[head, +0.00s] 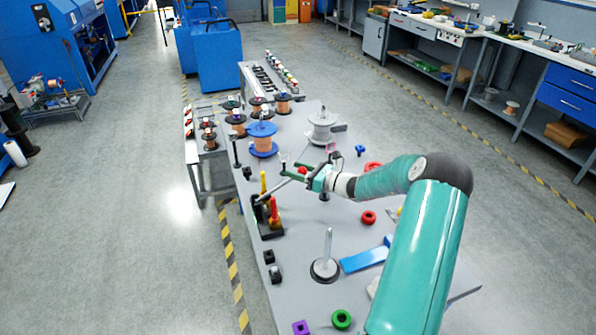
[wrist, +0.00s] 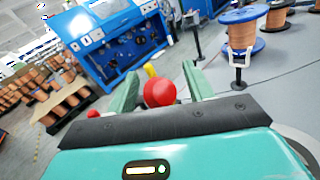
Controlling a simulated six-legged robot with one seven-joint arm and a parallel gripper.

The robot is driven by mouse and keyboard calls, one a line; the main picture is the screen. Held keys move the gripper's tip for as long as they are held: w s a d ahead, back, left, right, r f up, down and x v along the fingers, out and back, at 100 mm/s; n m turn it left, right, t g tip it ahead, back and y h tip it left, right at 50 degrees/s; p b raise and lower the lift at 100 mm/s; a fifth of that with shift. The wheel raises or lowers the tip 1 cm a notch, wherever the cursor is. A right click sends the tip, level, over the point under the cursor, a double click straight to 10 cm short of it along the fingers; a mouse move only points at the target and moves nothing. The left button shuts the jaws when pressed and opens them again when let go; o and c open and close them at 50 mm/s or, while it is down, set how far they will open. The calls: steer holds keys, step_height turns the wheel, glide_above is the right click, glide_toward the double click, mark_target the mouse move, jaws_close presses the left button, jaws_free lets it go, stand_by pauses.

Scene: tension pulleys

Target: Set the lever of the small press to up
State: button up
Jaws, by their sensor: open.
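A small black fixture (head: 258,214) with an upright yellow part (head: 264,184) and an upright red part (head: 273,211) stands at the table's left edge in the head view; it looks like the press. A thin grey rod slants between it and my gripper; I cannot tell whether it is the lever. My gripper (head: 283,172) is open, just above and right of the fixture. In the wrist view a rounded red knob (wrist: 159,92) shows between my fingers (wrist: 160,85), with a yellow tip (wrist: 151,70) behind it. Contact with the knob cannot be told.
A blue-flanged copper spool (head: 262,140) and a grey spool (head: 322,127) stand behind my gripper. A metal spindle on a round base (head: 326,268), a blue block (head: 365,259), red rings (head: 369,217) and a green ring (head: 341,319) lie nearer. Small black blocks (head: 275,273) line the left edge.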

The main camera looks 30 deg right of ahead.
jaws_close()
steer(key=shift+r, duration=0.1)
steer(key=w+a+r+n+g+h, duration=0.2)
steer(key=a+r+n+h, duration=0.1)
steer(key=a, duration=0.4)
steer(key=w+a+r+n+g+h, duration=0.1)
steer(key=a+r+n+g+h, duration=0.2)
steer(key=a, duration=0.5)
steer(key=shift+w+r+n+g+h, duration=0.35)
steer(key=shift+r+h, duration=0.25)
steer(key=shift+r, duration=0.45)
